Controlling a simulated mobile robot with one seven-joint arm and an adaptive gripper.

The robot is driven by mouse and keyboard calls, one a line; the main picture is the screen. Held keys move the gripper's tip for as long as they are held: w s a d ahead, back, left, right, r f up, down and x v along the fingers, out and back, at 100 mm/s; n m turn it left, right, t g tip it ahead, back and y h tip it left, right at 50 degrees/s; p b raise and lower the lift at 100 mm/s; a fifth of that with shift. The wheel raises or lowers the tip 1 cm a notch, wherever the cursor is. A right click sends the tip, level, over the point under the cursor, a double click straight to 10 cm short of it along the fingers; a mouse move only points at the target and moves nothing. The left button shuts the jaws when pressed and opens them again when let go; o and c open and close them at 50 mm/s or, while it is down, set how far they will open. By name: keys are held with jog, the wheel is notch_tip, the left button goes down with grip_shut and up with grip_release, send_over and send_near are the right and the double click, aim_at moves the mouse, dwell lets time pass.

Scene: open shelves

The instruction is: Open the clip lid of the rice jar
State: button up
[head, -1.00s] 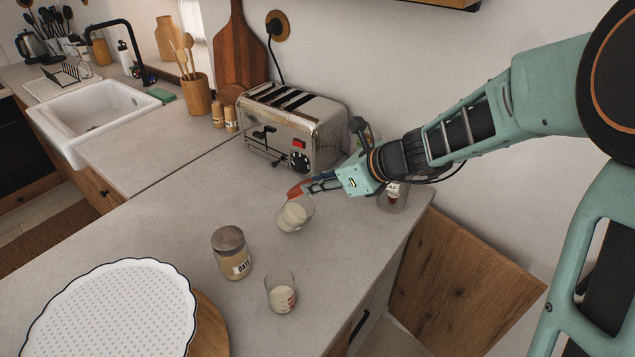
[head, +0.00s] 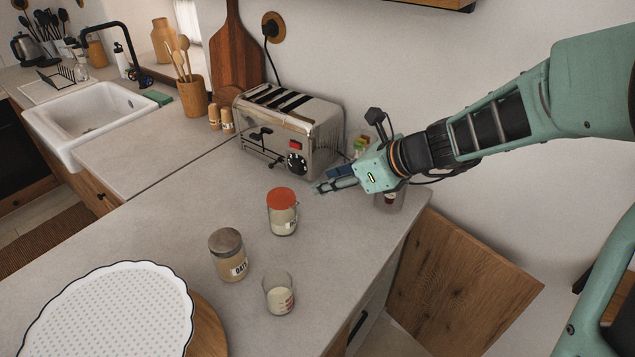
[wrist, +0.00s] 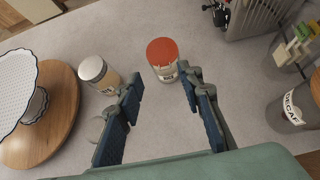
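A clear jar (head: 284,222) with pale contents and a red lid (head: 282,197) stands upright on the counter, its lid down. Its label is too small to read, so I cannot confirm it is the rice jar. It also shows in the wrist view (wrist: 166,70), ahead of and between the fingertips. My gripper (wrist: 160,78) is open and empty, its blue-padded fingers spread. In the head view my gripper (head: 322,188) is right of the red lid, apart from it. The lid's clip cannot be made out.
An oats jar (head: 228,258) and a lidless-looking glass jar (head: 279,296) stand nearer the front. A toaster (head: 290,128) is behind. A decaf jar (wrist: 285,110) is right of my gripper. A white scalloped stand (head: 105,318) fills the front left. Counter between is clear.

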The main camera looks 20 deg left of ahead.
jog(key=v, duration=0.7)
jog(key=shift+w, duration=0.1)
